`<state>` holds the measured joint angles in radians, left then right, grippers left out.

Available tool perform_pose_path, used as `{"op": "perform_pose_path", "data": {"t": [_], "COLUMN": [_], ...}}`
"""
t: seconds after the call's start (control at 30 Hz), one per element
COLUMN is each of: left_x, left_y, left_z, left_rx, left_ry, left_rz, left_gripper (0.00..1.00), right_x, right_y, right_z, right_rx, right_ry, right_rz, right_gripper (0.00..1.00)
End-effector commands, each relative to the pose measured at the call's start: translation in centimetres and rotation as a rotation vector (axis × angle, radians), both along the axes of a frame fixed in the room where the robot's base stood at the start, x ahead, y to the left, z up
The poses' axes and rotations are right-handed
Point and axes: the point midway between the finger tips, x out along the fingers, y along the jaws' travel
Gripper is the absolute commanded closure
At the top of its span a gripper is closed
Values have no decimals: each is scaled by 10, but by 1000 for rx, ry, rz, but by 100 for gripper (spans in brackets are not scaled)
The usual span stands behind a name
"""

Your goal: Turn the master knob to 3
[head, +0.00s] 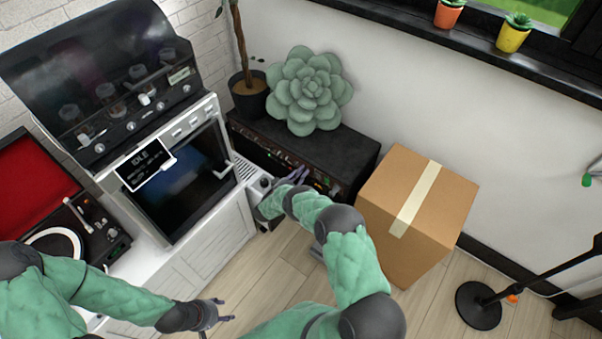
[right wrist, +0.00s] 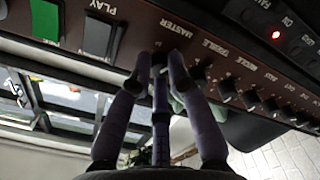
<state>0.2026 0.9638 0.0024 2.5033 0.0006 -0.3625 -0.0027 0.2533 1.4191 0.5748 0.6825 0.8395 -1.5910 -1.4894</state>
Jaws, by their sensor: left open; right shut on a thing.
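The amplifier (head: 345,150) is a dark box against the wall, with its control panel facing me. In the right wrist view its brown panel (right wrist: 135,25) carries a row of black knobs, and the word MASTER (right wrist: 175,28) shows beside my fingertips. My right gripper (head: 298,176) is at this panel. In the right wrist view its purple-grey fingers (right wrist: 160,60) are closed around the master knob, which they mostly hide. The knob's pointer and the number it stands at cannot be read. My left gripper (head: 222,310) is open and empty, low over the floor, away from the amplifier.
Other knobs (right wrist: 228,90) sit close beside my right fingers, and a red light (right wrist: 276,35) glows. A succulent (head: 310,90) stands on the amplifier. A cardboard box (head: 445,200) stands right of it, a white cabinet with a dark-windowed machine (head: 185,180) left.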

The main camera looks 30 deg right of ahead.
Motion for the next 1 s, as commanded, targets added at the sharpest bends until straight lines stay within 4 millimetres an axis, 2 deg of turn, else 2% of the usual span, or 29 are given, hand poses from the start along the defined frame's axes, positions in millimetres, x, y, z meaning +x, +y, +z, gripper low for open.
{"op": "perform_pose_path", "data": {"t": [0.27, 1.0], "left_x": [0, 0], "left_y": [0, 0], "left_z": [0, 0], "left_rx": [0, 0], "left_ry": [0, 0], "left_rz": [0, 0], "left_gripper": [48, 48], "right_x": [-1, -2], "right_y": [1, 1], "right_z": [-2, -3], "right_rx": [65, 333], "right_ry": [-146, -791], "right_rz": [0, 0], "right_gripper": [100, 100]}}
